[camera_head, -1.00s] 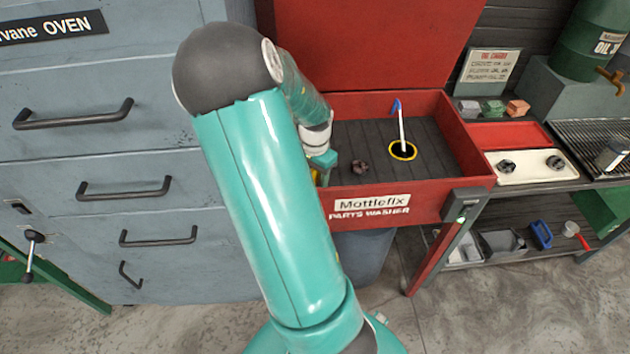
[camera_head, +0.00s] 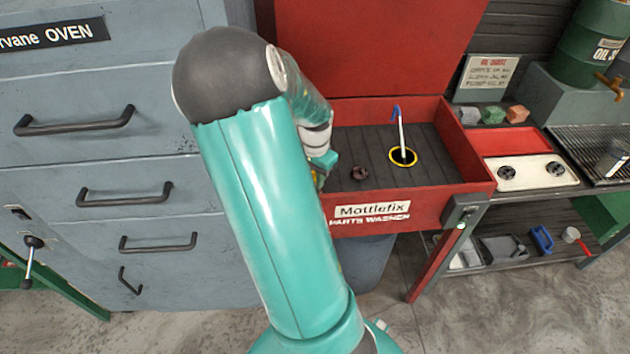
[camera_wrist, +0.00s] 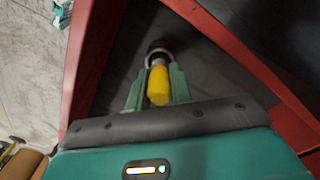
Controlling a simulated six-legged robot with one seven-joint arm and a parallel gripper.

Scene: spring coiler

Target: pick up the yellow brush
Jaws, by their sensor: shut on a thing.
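The yellow brush (camera_wrist: 158,84) shows in the wrist view, its yellow handle between the two fingers of my gripper (camera_wrist: 157,80). A pale band and a dark end lie beyond the handle. My gripper is shut on the brush, over the dark floor of the red parts washer (camera_wrist: 235,62). In the head view my arm hides most of the gripper (camera_head: 322,172), which is at the left side of the washer basin (camera_head: 385,212). I cannot tell whether the brush touches the basin floor.
A small dark part (camera_head: 359,173) and a yellow-rimmed drain (camera_head: 403,157) with a blue-tipped white spout are in the basin. Grey oven drawers (camera_head: 110,190) stand at the left. A bench with a cream tray (camera_head: 535,173) and an oil drum (camera_head: 590,45) is at the right.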

